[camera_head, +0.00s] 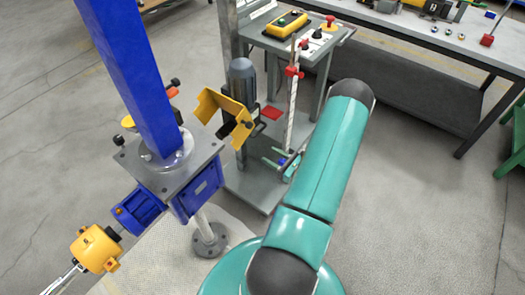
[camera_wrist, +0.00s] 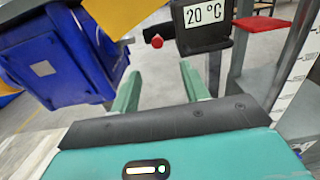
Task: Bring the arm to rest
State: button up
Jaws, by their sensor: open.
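My gripper (camera_wrist: 160,86) is open in the wrist view, its two green fingers apart with nothing between them. A blue housing (camera_wrist: 60,65) stands left of the fingers, and a dark box with a "20 °C" label (camera_wrist: 203,12) is beyond them. A red knob (camera_wrist: 157,41) shows in the gap, farther off. In the head view my teal arm (camera_head: 320,160) reaches up from the bottom, bent at a dark joint. I cannot make out my gripper clearly there.
A blue column (camera_head: 135,70) rises from a screw jack's blue gearbox (camera_head: 200,190), with a yellow unit (camera_head: 97,248) at lower left. A yellow bracket (camera_head: 222,110) and grey motor (camera_head: 242,80) stand behind. A workbench (camera_head: 420,40) is at upper right.

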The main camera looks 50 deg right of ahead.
jog(key=shift+s, duration=0.5)
dwell(0.3)
